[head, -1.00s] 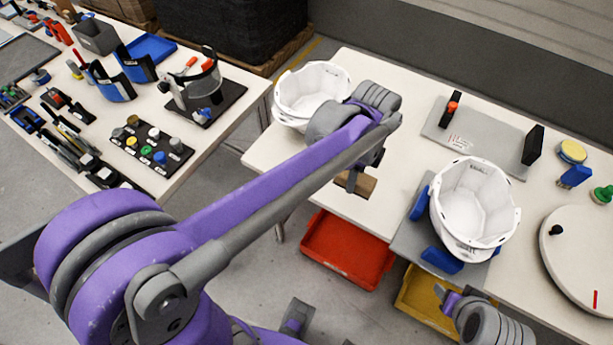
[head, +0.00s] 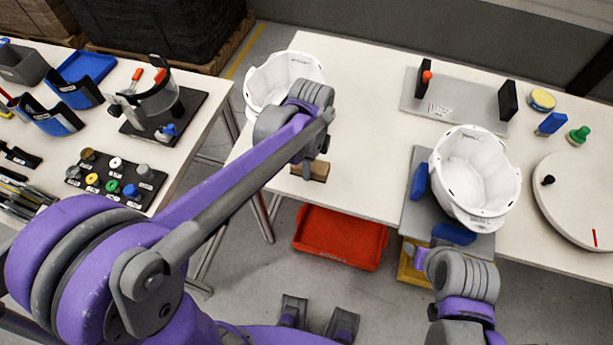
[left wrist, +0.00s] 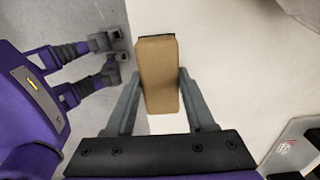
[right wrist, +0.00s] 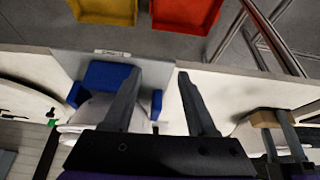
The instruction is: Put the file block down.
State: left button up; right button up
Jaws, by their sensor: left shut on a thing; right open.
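The file block (head: 310,171) is a tan-brown block with a dark face at one end. My left gripper (head: 306,178) is shut on it close to the front edge of the white table. In the left wrist view the block (left wrist: 158,75) sits between both fingers. The block (right wrist: 266,118) also shows at the right of the right wrist view. Whether it touches the tabletop is hard to tell. My right gripper (right wrist: 160,75) is open and empty, near the blue-padded fixture.
One white helmet shell (head: 270,82) stands behind my left gripper; another (head: 475,175) rests on the blue-padded fixture (head: 421,180). A grey plate (head: 455,112) with black posts lies behind. A red bin (head: 340,240) is below the table edge. The tabletop (head: 365,125) between the shells is clear.

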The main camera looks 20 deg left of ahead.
aim_at(310, 184)
pick_arm(q)
notch_tip(310, 184, down, 2)
jog(key=shift+d+f, duration=0.1)
jog(key=shift+f, duration=2.05)
jog(key=shift+f+b, duration=0.1)
jog(key=shift+b, duration=0.25)
jog(key=o, duration=1.2)
